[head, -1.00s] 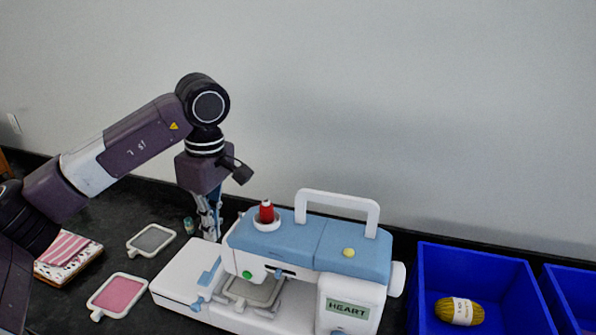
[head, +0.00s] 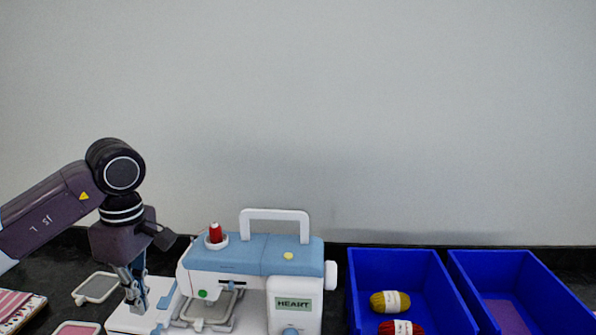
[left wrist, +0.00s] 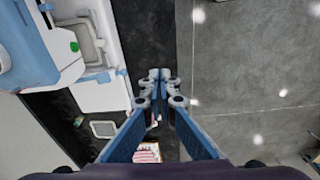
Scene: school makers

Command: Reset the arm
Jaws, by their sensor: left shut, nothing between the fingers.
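My left arm comes in from the left in the head view. Its gripper (head: 139,306) points down, shut and empty, in front of the left end of the white and blue sewing machine (head: 255,254). In the left wrist view the blue fingers of the gripper (left wrist: 161,74) meet at their tips, with nothing between them. The sewing machine also shows at that view's upper left (left wrist: 97,97). My right gripper is not in view.
A grey-panelled frame (head: 96,287), a pink one (head: 77,328) and pink striped fabric (head: 14,304) lie at left. Two blue bins stand at right; the nearer (head: 366,264) holds yellow (head: 390,301) and red yarn (head: 401,328). Grey floor (left wrist: 255,75) lies beyond the counter edge.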

